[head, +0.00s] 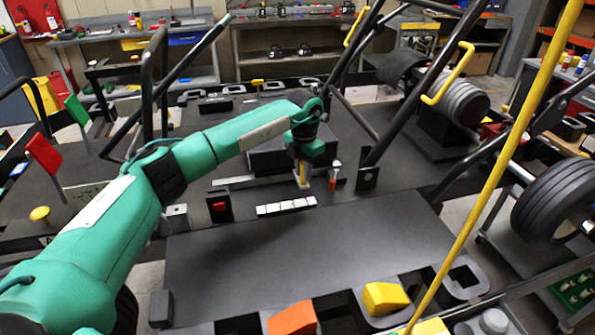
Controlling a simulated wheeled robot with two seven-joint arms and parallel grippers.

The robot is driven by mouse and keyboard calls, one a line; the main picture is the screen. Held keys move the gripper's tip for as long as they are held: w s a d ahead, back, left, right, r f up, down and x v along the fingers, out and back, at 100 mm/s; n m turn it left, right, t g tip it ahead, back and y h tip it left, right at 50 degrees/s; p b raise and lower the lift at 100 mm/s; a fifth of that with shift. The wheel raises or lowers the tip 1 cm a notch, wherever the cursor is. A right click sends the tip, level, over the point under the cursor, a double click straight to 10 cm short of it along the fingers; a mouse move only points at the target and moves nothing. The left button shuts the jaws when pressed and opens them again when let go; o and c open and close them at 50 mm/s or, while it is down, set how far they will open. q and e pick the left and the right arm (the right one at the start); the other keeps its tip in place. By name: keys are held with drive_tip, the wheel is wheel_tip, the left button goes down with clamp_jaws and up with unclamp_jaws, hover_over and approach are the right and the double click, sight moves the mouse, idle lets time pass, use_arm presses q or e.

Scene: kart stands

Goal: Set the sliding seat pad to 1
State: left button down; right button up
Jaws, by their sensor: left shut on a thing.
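The dark block that looks like the sliding seat pad (268,157) sits in the middle of the kart stand, behind a pale rail (235,182). A white strip with several segments (286,206) lies in front of the rail; any numbers on it are too small to read. My left gripper (302,184) points down in front of the pad's right part, above the strip's right end. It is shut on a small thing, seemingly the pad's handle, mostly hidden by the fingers. A small red-and-white post (333,178) stands just right of the gripper. My right gripper is not in view.
A black box with a red button (219,206) stands left of the strip. Dark frame tubes (405,95) rise at right, and a slanting yellow bar (497,170) crosses the right foreground. The dark panel (310,250) in front is clear. Orange (292,319) and yellow (385,298) blocks sit along the near edge.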

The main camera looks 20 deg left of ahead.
use_arm(q)
drive_tip(key=c, duration=1.7)
unclamp_jaws()
drive_tip(key=shift+w+d+r, duration=0.1)
drive_tip(key=shift+d+r, duration=0.05)
drive_tip(key=o, duration=0.4)
drive_tip(key=shift+d, duration=0.1)
drive_tip(key=shift+w, duration=0.1)
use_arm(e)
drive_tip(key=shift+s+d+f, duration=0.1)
use_arm(q)
drive_tip(key=shift+r, duration=0.3)
drive_tip(key=shift+r+b, duration=1)
drive_tip(key=shift+r, duration=5.5)
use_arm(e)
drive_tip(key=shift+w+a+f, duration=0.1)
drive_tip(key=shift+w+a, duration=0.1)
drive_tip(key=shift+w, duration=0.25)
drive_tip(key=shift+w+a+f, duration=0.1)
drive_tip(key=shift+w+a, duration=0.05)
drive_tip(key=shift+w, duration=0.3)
